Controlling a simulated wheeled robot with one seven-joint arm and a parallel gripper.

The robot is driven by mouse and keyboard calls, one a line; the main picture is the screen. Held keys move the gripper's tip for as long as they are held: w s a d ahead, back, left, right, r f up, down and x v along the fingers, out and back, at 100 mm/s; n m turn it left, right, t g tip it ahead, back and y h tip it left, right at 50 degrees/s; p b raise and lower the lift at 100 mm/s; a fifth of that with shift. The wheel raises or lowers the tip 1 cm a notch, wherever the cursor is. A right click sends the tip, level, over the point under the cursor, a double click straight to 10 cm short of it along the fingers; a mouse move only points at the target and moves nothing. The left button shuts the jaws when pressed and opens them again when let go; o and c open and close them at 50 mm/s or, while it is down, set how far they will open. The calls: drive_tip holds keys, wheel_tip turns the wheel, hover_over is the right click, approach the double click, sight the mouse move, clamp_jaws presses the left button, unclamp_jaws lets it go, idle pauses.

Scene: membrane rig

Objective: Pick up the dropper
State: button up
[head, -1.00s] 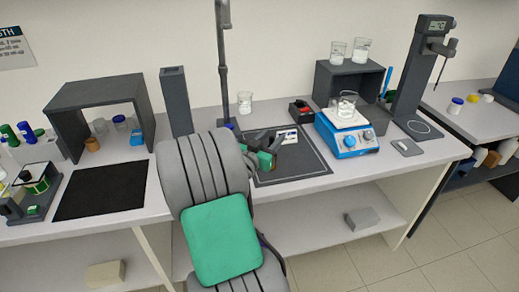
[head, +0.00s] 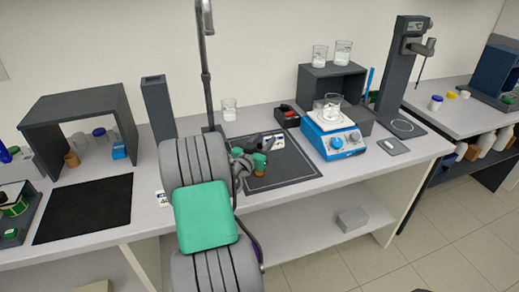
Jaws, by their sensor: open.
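My gripper (head: 249,163) is over the left part of the dark outlined mat (head: 290,172) in the head view. Its jaws are open, with green and orange-brown parts showing around them. A dark, slim piece and a small white-labelled piece (head: 278,141) lie on the mat just beyond the gripper. I cannot clearly make out a dropper; it may be among these small pieces or hidden by my gripper and arm. I see nothing held between the jaws.
A blue hotplate (head: 336,141) with a glass beaker (head: 332,105) stands right of the mat. A tall pole (head: 206,75) rises behind my gripper. The mat's front right is clear.

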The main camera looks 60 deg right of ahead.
drive_tip(key=shift+a, duration=0.1)
drive_tip(key=c, duration=0.7)
wheel_tip(320, 180, up, 10)
drive_tip(key=b, duration=0.2)
drive_tip(key=shift+w, duration=0.15)
